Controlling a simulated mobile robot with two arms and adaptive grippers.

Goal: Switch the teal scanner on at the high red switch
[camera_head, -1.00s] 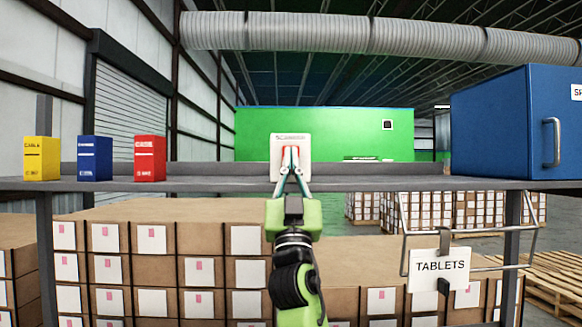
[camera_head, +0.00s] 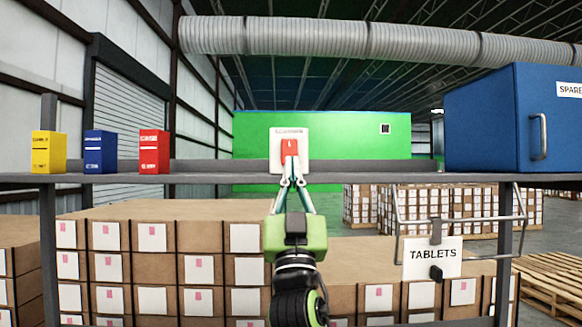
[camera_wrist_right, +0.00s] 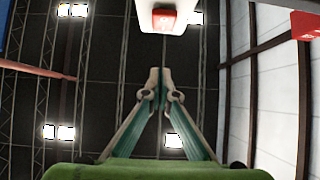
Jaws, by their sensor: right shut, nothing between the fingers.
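The red switch (camera_head: 289,148) sits on a white plate (camera_head: 276,137) that stands above the shelf in the middle of the head view. The red switch also shows at the top of the right wrist view (camera_wrist_right: 163,19). My right gripper (camera_head: 290,182) is shut and empty, with its fingertips just below the switch, apart from it in the wrist view. I cannot tell whether the switch is flipped. No teal scanner is visible. My left gripper is not in view.
The grey shelf (camera_head: 220,179) crosses the view. Yellow (camera_head: 48,152), blue (camera_head: 100,152) and red (camera_head: 154,152) boxes stand at its left, a large blue cabinet (camera_head: 485,125) at its right. A wire holder with a TABLETS sign (camera_head: 432,257) hangs below. Stacked cartons (camera_head: 150,237) stand behind.

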